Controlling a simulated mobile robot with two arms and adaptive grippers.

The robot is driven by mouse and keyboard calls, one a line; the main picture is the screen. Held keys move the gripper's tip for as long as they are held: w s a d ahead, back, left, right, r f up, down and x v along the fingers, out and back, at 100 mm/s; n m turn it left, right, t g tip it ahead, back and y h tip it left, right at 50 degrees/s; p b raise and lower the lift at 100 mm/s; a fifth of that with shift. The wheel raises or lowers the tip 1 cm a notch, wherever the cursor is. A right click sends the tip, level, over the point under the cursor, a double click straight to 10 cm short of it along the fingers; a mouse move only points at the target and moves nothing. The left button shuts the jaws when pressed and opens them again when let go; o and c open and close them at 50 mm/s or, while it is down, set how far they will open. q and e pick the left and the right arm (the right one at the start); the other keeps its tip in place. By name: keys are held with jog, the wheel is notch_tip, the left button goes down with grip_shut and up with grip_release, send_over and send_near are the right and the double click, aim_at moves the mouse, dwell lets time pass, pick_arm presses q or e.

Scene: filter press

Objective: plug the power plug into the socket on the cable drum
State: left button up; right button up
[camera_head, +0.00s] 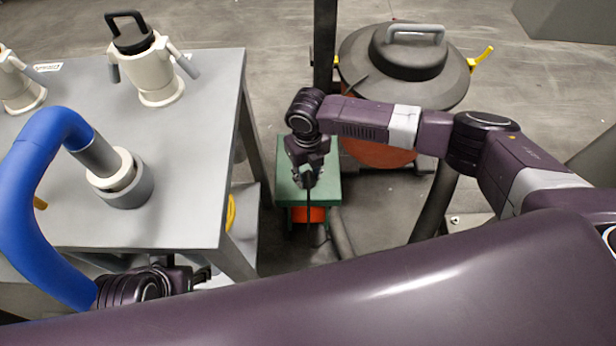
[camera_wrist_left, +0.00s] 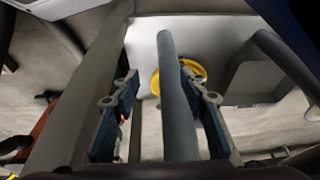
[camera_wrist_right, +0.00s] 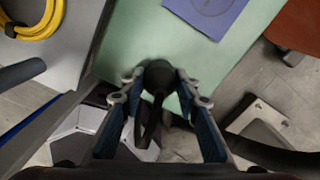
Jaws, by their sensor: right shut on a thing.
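My right gripper (camera_head: 308,180) is over a green-topped stand (camera_head: 288,188) in the head view. In the right wrist view my right gripper (camera_wrist_right: 158,78) is shut on the black power plug (camera_wrist_right: 158,74), whose cable runs back between the fingers. The plug is seen against the green top; whether it touches it I cannot tell. A blue-violet square with a faint round outline (camera_wrist_right: 208,10) lies on the green top. I cannot clearly make out the cable drum or its socket. My left gripper (camera_wrist_left: 164,88) is open, with a grey bar (camera_wrist_left: 178,110) showing between its fingers.
A grey table (camera_head: 200,200) stands left, with a blue hose (camera_head: 35,165) over it and my left gripper low at its front edge. An orange vessel with a dark lid (camera_head: 405,75) stands behind my right arm. A yellow coiled cable (camera_wrist_right: 38,22) lies beside the green top.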

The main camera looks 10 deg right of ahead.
aim_at(308, 172)
jog(key=shift+r, duration=0.1)
notch_tip(308, 172, up, 8)
jog(key=shift+f+p, duration=0.2)
jog(key=shift+p, duration=1.05)
jog(key=shift+r, duration=1.15)
pick_arm(q)
jog(key=shift+f+g, duration=0.3)
jog(key=shift+f, duration=0.1)
pick_arm(e)
jog(key=shift+w, duration=0.1)
